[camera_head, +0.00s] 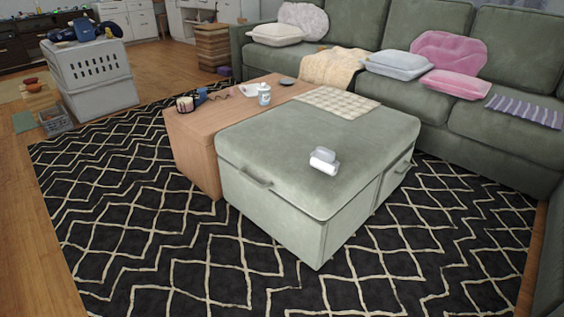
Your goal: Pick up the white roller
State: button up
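A white roller (323,166) lies on the green cushioned top of the ottoman (290,138), a little right of the top's middle. A paler, see-through-looking part (324,154) sits along its far side; I cannot tell if it is part of the roller. Nothing covers the roller. My gripper is not in view.
A wooden table (193,130) adjoins the ottoman's far left side, holding a white bottle (264,93) and small items. A checkered cloth (336,101) lies at the ottoman's back. A green sectional (500,118) stands behind. The patterned rug (120,215) is clear in front and left.

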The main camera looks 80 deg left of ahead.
aim_at(323, 160)
jog(key=u, duration=2.55)
jog(key=i, duration=0.75)
jog(key=u, duration=0.1)
